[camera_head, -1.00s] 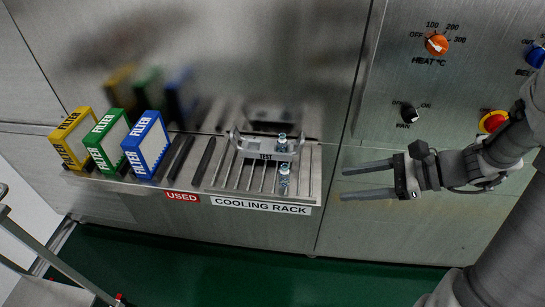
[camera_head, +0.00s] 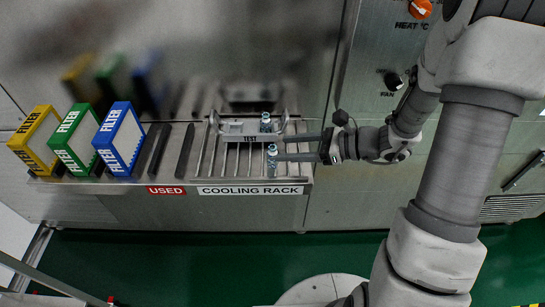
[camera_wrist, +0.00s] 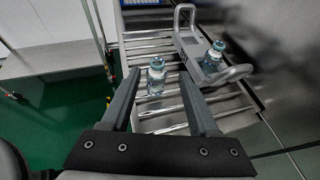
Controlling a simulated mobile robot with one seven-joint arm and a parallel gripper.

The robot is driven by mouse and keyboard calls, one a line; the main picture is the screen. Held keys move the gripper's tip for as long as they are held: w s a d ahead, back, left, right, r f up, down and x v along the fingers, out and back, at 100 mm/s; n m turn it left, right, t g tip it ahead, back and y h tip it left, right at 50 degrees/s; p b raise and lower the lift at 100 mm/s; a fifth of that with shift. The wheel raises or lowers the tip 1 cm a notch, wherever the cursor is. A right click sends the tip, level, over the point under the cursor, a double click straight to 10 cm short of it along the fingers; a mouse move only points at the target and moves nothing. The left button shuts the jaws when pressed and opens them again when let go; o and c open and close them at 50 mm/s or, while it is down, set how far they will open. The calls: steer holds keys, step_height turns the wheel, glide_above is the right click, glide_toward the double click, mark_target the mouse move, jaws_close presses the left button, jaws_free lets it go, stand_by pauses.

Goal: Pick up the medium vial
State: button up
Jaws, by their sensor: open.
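Two small clear vials with blue-grey caps are at the cooling rack. One vial (camera_head: 272,160) stands upright on the rack bars, and it also shows in the wrist view (camera_wrist: 156,76). The other vial (camera_head: 265,123) sits in the metal TEST holder (camera_head: 235,131); in the wrist view it is right of the first (camera_wrist: 213,57). I cannot tell which is the medium one. My gripper (camera_head: 280,147) is open, its fingers pointing left at the rack's right side. In the wrist view its fingers (camera_wrist: 158,84) lie either side of the front vial, which appears between or just beyond the tips.
The cooling rack (camera_head: 215,165) has slatted bars. Yellow (camera_head: 36,140), green (camera_head: 77,142) and blue (camera_head: 120,140) filters stand at its left, beside dark empty slots. A steel wall panel rises behind. The TEST holder's handle is close to my fingers.

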mark_target(271, 151)
steer(key=shift+x, duration=1.1)
steer(key=shift+s+x, duration=0.2)
steer(key=shift+x, duration=2.55)
steer(key=c, duration=0.9)
jaws_close()
steer(key=shift+f, duration=0.1)
